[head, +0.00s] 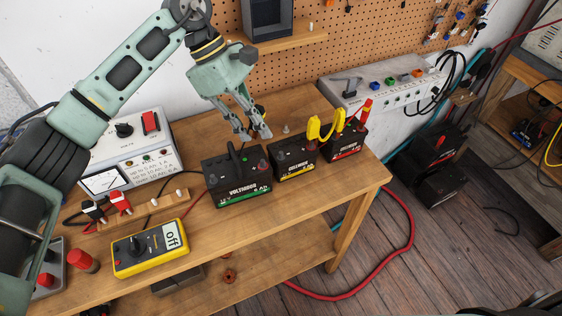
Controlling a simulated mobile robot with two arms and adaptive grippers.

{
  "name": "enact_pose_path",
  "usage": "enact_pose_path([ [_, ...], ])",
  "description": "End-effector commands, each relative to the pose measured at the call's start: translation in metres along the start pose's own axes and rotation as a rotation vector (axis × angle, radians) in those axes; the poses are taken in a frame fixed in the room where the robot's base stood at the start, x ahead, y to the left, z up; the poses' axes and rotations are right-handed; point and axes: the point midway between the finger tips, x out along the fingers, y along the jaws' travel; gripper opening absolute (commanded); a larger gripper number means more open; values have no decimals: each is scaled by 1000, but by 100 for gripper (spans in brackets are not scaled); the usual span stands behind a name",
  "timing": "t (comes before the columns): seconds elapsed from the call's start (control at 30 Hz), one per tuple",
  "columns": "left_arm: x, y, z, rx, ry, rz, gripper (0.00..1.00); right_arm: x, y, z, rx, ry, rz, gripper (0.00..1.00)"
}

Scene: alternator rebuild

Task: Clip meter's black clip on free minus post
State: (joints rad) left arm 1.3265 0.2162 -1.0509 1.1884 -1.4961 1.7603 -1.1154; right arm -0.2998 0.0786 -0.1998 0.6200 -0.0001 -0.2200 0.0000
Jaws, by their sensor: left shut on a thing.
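The yellow meter (150,250) lies at the front left of the bench, its display reading "off". Three black batteries stand in a row: green-striped (238,188), yellow-striped (295,165) and red-striped (345,145). My left gripper (253,133) is just above the back of the green-striped battery, shut on a dark thing that looks like the black clip; the fingers partly hide it. A tall black shape (234,160) stands at that battery's left post; whether it touches the fingers is unclear. A red clip (366,107) sits on the red-striped battery. My right gripper is not in view.
Yellow clips (314,128) bridge the middle and right batteries. A wooden rack (150,210) carries a black clip (93,211) and a red clip (120,203). A white test box (135,150) stands behind it. Bare bench lies in front of the batteries.

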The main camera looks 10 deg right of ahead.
Motion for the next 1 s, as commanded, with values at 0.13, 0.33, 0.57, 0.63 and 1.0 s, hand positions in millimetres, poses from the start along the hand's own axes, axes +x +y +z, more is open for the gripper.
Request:
enact_pose_path([
  [0.13, 11, 15, 20, 112, -65, -34, 0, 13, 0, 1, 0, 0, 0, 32],
  [0.33, 20, 31, 41, 236, -133, -69, 0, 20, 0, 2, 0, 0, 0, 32],
  [0.57, 53, 32, 20, 235, -131, -68, 0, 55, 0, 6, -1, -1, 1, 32],
  [0.63, 59, 32, 17, 235, -130, -68, 0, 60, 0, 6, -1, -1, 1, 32],
  [1.0, 65, 32, 14, 234, -129, -68, 0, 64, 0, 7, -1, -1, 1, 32],
])
